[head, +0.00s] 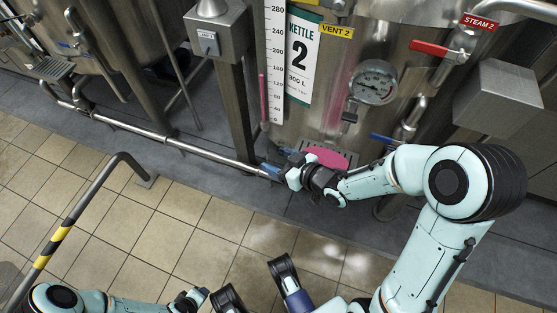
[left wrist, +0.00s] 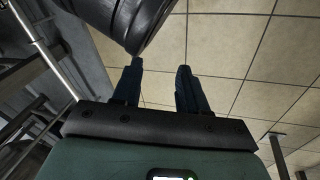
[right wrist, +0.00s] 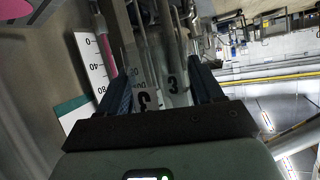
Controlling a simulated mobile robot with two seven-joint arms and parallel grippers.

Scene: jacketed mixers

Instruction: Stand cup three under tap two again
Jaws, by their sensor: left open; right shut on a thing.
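Cup three, a clear cup marked with a dark 3 (right wrist: 174,84), shows between the fingers of my right gripper (right wrist: 157,88) in the right wrist view. That gripper is shut on it.
Kettle 2 (head: 333,75) carries a level scale (head: 276,60), a gauge (head: 373,82) and a red steam handle (head: 429,47). A low pipe (head: 205,153) runs left of my right gripper. A striped rail (head: 60,235) stands at the left. The tiled floor (head: 200,220) between is clear.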

